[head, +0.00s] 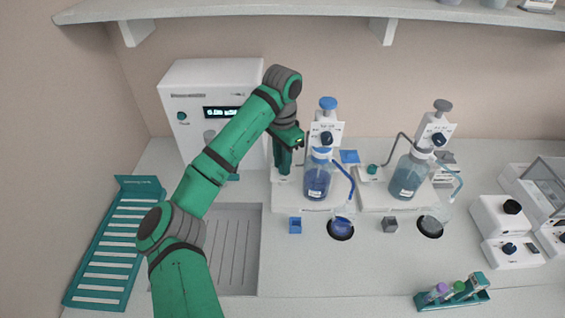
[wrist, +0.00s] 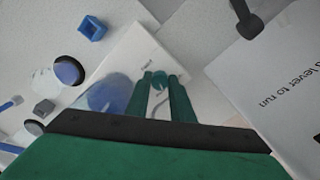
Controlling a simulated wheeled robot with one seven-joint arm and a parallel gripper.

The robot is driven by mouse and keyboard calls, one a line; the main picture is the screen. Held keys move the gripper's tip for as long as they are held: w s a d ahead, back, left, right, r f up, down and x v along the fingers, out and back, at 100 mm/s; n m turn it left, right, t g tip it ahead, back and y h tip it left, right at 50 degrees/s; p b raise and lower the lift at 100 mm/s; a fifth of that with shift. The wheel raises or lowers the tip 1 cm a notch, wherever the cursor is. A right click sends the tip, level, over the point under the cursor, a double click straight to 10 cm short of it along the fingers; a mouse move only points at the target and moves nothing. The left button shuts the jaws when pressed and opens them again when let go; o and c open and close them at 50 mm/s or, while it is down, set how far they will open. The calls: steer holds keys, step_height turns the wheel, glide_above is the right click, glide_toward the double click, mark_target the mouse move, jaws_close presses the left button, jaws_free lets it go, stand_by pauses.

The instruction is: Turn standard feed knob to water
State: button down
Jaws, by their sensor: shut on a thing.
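A white stand with a blue-topped bottle dispenser (head: 318,185) is left of a similar stand with a grey-topped dispenser (head: 408,178). In the wrist view, a small teal knob (wrist: 159,80) sits on the white base of the blue-topped stand. My gripper (head: 283,172) points down at the left end of that base, and in the wrist view its two fingers (wrist: 160,84) are closed around the knob. In the head view my gripper hides this knob. The small label by it is too blurred to read. The grey-topped stand has its own teal knob (head: 372,169).
A white machine with a display (head: 190,130) stands behind my arm. A flask with blue liquid (head: 342,222) is in front of the blue-topped stand, near a blue cube (head: 295,226) and a grey cube (head: 390,225). A tube rack (head: 455,298) is at the front right.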

steer(key=shift+w+r+m, duration=0.1)
steer(key=shift+m, duration=2)
steer(key=c, duration=1.5)
jaws_free()
steer(key=shift+c, duration=0.2)
step_height(320, 180, up, 11)
steer(key=shift+a, duration=0.1)
